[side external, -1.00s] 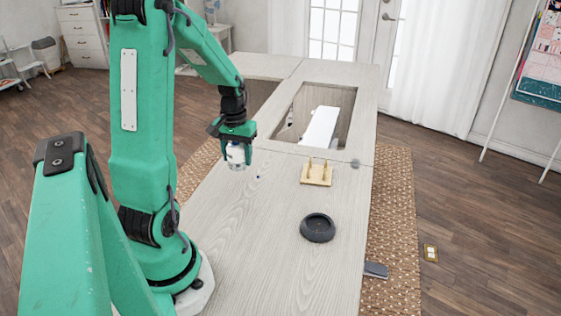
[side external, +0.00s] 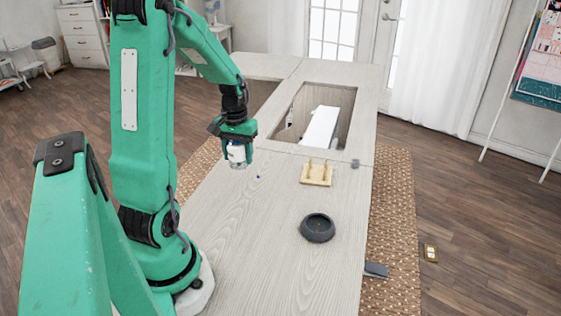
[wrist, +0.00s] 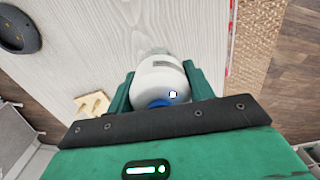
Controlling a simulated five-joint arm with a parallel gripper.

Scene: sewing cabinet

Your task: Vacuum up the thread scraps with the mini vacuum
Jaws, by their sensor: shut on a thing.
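My gripper (side external: 238,141) is shut on the mini vacuum (side external: 237,154), a small white cylinder with a clear lower end. It hangs roughly upright over the left part of the cabinet top, at or just above the surface; I cannot tell if it touches. In the wrist view the white vacuum (wrist: 160,80), with a blue part on it, sits between my green fingers (wrist: 160,92). A tiny dark blue speck (side external: 258,177), perhaps a thread scrap, lies on the top just right of the vacuum. No other scraps can be made out.
A wooden peg stand (side external: 316,173) and a dark round dish (side external: 318,228) stand on the pale cabinet top (side external: 260,240). Behind is a cut-out opening (side external: 290,128) with a white piece (side external: 320,128) in it. The front surface is mostly clear.

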